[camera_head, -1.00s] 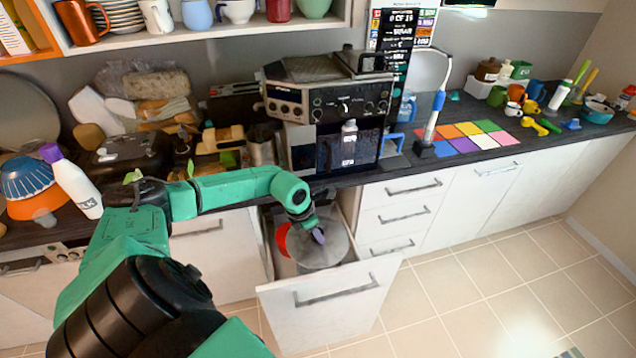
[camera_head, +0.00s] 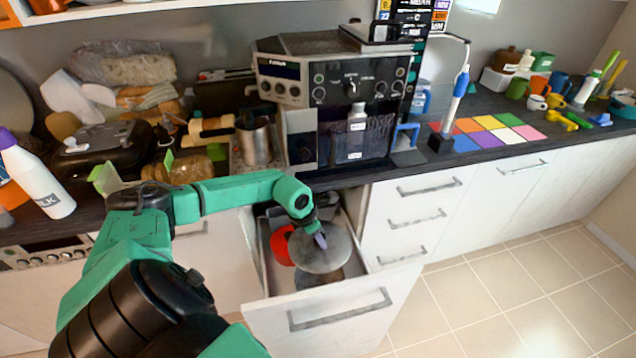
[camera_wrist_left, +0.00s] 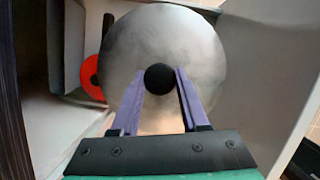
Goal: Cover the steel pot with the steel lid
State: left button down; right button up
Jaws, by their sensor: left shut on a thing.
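The steel lid (camera_head: 328,257) is a round grey disc with a black knob (camera_wrist_left: 160,79). It is inside the open drawer's outline in the head view and fills the middle of the left wrist view (camera_wrist_left: 190,55). My left gripper (camera_head: 320,238) is above the lid, its purple fingers (camera_wrist_left: 158,90) shut on the knob. A dark grey rounded shape (camera_head: 318,281) shows below the lid's near edge; it may be the steel pot, mostly hidden by the lid. I cannot tell whether the lid touches it. My right gripper is not in view.
The open drawer (camera_head: 325,318) has a white front and side walls close around the lid. A red round thing (camera_head: 281,246) lies left of the lid in the drawer. The counter above holds a coffee machine (camera_head: 335,110), a steel cup (camera_head: 254,142) and a milk bottle (camera_head: 38,182).

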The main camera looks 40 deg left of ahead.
pick_arm(q)
notch_tip(320, 180, down, 11)
jog(key=b, duration=0.8)
jog(key=shift+r, duration=0.2)
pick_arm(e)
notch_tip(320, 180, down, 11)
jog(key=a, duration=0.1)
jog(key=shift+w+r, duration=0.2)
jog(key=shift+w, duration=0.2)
pick_arm(q)
notch_tip(320, 180, down, 6)
jog(key=b, duration=0.5)
jog(key=shift+w+r, duration=0.1)
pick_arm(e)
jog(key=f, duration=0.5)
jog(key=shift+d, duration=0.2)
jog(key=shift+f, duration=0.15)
pick_arm(q)
jog(key=shift+f+b, duration=0.4)
jog(key=shift+b, duration=0.1)
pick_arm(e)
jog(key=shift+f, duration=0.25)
pick_arm(q)
jog(key=shift+f+b, duration=0.65)
jog(key=shift+f, duration=0.15)
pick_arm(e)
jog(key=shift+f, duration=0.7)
